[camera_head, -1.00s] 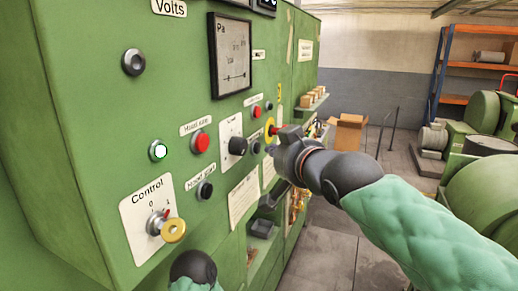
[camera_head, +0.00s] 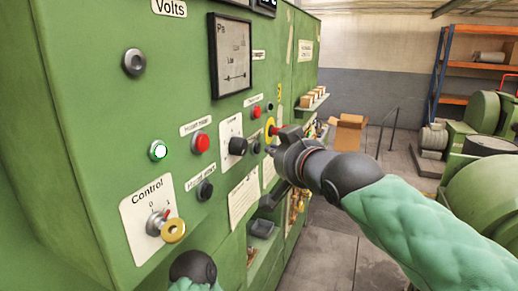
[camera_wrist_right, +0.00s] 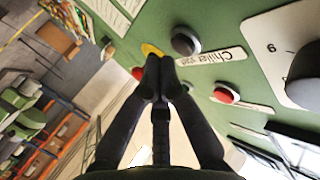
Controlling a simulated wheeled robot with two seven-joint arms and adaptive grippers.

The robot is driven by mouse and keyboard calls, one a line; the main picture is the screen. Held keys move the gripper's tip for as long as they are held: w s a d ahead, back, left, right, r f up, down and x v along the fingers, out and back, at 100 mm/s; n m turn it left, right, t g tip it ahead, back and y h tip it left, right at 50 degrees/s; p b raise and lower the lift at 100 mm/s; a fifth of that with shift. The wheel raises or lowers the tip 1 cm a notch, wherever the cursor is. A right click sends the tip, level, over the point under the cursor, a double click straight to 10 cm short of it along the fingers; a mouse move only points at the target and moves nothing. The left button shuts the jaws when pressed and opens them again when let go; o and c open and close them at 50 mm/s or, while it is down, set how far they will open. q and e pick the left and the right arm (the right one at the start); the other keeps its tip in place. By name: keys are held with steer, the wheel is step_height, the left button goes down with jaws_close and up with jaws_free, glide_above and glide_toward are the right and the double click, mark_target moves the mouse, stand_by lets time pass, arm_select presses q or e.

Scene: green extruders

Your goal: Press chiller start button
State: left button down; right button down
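The green control panel (camera_head: 110,130) fills the left of the head view. My right gripper (camera_head: 271,149) is close to the panel's face, beside a small black button (camera_head: 256,147). In the right wrist view my right gripper (camera_wrist_right: 160,62) has its two dark fingers together, with nothing seen between them. A dark round button (camera_wrist_right: 185,42) lies just past the fingertips, next to a white label (camera_wrist_right: 212,57) that reads like "Chiller start". The tips look a little apart from this button; contact cannot be told.
A red button on a yellow base (camera_head: 269,130) is close to my right gripper. Another red button (camera_head: 200,142), a lit white-green button (camera_head: 158,151) and a control switch with a key (camera_head: 168,226) are further left. Open floor (camera_head: 345,235) lies to the right.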

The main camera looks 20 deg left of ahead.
steer(key=shift+a, duration=0.1)
steer(key=shift+a, duration=0.35)
steer(key=shift+a+b, duration=0.35)
stand_by(0.8)
steer(key=shift+d, duration=0.8)
steer(key=shift+s+d, duration=0.1)
steer(key=shift+d, duration=2.4)
